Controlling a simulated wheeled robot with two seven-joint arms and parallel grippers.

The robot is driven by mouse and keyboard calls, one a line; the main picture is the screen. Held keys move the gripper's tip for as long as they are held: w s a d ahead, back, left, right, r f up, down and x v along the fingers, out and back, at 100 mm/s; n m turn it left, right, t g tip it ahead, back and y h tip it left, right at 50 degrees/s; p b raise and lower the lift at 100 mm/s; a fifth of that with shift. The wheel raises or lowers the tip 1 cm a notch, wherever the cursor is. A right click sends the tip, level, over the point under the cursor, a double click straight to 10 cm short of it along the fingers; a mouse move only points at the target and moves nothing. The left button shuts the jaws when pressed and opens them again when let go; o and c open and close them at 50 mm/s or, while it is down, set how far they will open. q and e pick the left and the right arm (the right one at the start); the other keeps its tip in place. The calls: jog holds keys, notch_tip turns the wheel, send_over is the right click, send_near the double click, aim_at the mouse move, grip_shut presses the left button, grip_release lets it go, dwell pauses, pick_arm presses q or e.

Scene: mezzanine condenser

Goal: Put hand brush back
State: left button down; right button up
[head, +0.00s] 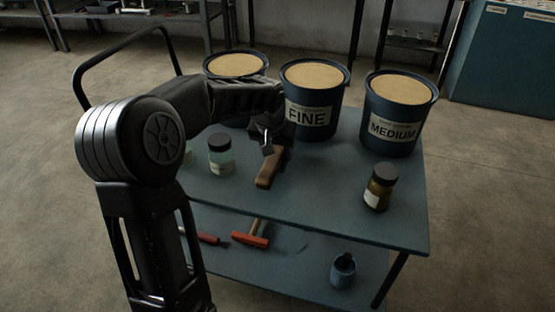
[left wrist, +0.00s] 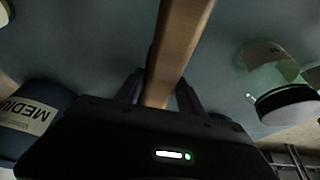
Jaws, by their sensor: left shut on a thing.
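The hand brush shows as a wooden handle (head: 268,170) above the upper shelf of the blue-grey cart, in front of the FINE bucket. My left gripper (head: 270,148) is shut on it; the arm comes in from the left. In the left wrist view the handle (left wrist: 181,40) runs up from between the two fingers (left wrist: 160,92) and out of the frame at the top. The bristles are not visible in either view. I cannot tell whether the brush touches the shelf. My right gripper is not in view.
The cart (head: 330,214) carries a FINE bucket (head: 308,115), a MEDIUM bucket (head: 392,132), another bucket (head: 235,64), a greenish jar (head: 221,160) and an amber jar (head: 380,188).

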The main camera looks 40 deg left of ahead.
pick_arm(q)
jog(key=shift+f, duration=1.2)
jog(key=shift+f, duration=0.1)
jog(key=c, duration=0.7)
grip_release()
jog(key=shift+f, duration=0.1)
jog(key=shift+s+r, duration=0.1)
jog(key=shift+r, duration=0.4)
jog(key=p+v, duration=0.2)
jog(key=v, duration=0.9)
jog(key=shift+d+r, duration=0.1)
jog(key=shift+r, duration=0.1)
